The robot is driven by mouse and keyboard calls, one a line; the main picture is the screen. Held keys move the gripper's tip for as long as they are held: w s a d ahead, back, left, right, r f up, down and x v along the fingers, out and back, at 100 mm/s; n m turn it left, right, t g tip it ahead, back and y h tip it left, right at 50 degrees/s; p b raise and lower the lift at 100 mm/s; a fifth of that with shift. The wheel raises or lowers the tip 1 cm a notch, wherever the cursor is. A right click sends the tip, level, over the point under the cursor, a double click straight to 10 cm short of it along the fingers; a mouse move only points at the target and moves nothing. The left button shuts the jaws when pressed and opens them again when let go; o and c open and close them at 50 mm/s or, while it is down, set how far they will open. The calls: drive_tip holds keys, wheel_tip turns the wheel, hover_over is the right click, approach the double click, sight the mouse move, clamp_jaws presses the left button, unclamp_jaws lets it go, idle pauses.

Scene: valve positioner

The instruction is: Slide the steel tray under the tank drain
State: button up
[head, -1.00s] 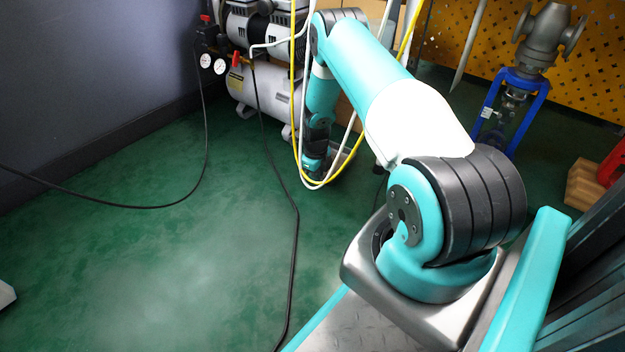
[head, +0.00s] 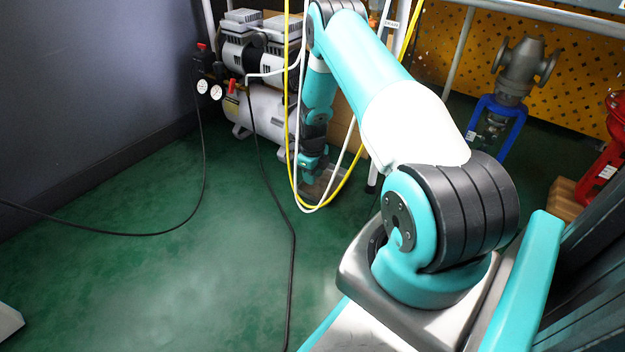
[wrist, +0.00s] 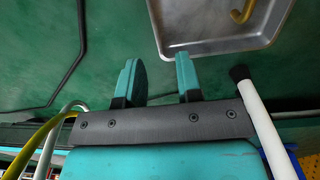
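The steel tray (head: 325,186) lies on the green floor by my gripper, partly hidden by my gripper and the hoses. In the wrist view the tray (wrist: 222,47) is at the top right, its near edge and left corner showing. My gripper (wrist: 158,72) is open, with a gap between its two teal fingers. The right finger's tip overlaps the tray's near rim in the picture; I cannot tell whether it touches. The left finger is outside the tray. A curved brass pipe (wrist: 242,13), perhaps the drain, shows over the tray. My gripper (head: 312,172) points down in the head view.
The compressor with its tank (head: 262,108) stands at the back left. Yellow and white hoses (head: 290,110) hang in front of my forearm. A black cable (head: 270,190) crosses the floor. A valve on a blue stand (head: 500,115) is at the right.

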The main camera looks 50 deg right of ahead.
wheel_tip(320, 180, up, 8)
drive_tip(key=p, duration=0.3)
drive_tip(key=shift+f, duration=0.1)
idle(0.3)
